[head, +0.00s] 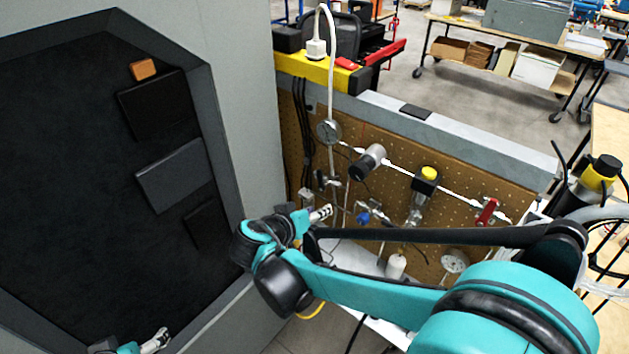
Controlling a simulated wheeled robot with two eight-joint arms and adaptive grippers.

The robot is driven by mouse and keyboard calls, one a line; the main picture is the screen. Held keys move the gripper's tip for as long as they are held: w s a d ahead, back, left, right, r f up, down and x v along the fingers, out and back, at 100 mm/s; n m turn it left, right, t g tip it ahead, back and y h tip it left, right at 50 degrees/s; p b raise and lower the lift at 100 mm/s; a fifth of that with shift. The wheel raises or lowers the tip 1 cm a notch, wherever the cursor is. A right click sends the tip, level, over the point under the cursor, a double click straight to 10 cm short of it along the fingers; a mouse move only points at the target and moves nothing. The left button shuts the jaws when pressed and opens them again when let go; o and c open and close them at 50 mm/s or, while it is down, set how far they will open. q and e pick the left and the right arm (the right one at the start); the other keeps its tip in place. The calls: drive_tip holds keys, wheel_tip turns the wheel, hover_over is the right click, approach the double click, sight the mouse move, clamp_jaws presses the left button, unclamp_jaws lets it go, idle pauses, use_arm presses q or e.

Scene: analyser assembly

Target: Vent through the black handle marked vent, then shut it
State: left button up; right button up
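A pegboard panel (470,187) carries a line of tubing and valves. No vent label is legible, so I cannot tell which part is the black handle marked vent. Small dark fittings (328,179) sit below the upper gauge (329,131). A black and silver cylindrical knob (367,163) is right of it. My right gripper (322,213) is in front of the panel's lower left, just below those fittings; contact cannot be judged. My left gripper (157,341) is at the bottom left, away from the panel. Both sets of fingers are too small to read. My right arm hides part of the lower panel.
A red handle (487,211), a yellow-topped black valve (426,180), a blue knob (363,217) and a lower gauge (455,261) share the panel. A grey cabinet with a dark recess (80,180) fills the left. A white hose (331,70) rises above the panel.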

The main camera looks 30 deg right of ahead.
sight(319, 176)
drive_tip(key=w+a+r+m+t+h+b, duration=0.1)
drive_tip(key=w+a+r+m+h, duration=0.2)
drive_tip(key=w+m+h, duration=0.25)
drive_tip(key=shift+h, duration=0.35)
drive_tip(key=x, duration=0.2)
drive_tip(key=b+x, duration=0.1)
drive_tip(key=x, duration=0.2)
drive_tip(key=s+x, duration=0.1)
drive_tip(key=x, duration=0.1)
drive_tip(key=shift+d+r, duration=0.2)
drive_tip(key=shift+d, duration=0.15)
drive_tip(key=shift+c, duration=0.2)
clamp_jaws()
